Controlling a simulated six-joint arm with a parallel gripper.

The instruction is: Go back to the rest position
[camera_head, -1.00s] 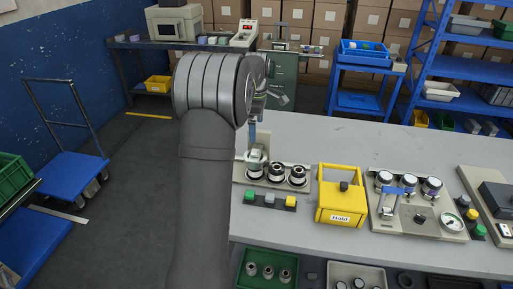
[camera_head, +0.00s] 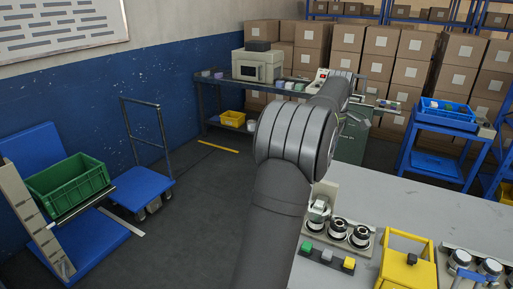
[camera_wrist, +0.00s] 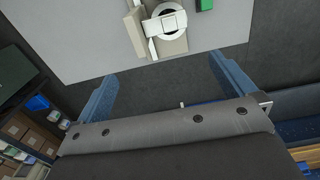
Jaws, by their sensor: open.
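My gripper (camera_wrist: 165,88) is open and empty in the wrist view, its two blue fingers apart with dark floor showing between them. In the head view my arm rises in the middle, and the fingers cannot be made out there. A beige fixture (camera_head: 328,193) with several round metal parts stands on the grey table (camera_head: 440,205), to the right of my arm. Part of the fixture also shows at the top of the wrist view (camera_wrist: 180,45), with a white ring on it, beyond the fingertips and apart from them.
Green, white and yellow buttons (camera_head: 327,256) sit before the fixture. A yellow box (camera_head: 406,262) is right of it. A blue trolley (camera_head: 140,185) and green crate (camera_head: 68,183) stand at left. The floor (camera_head: 195,215) between trolley and arm is clear.

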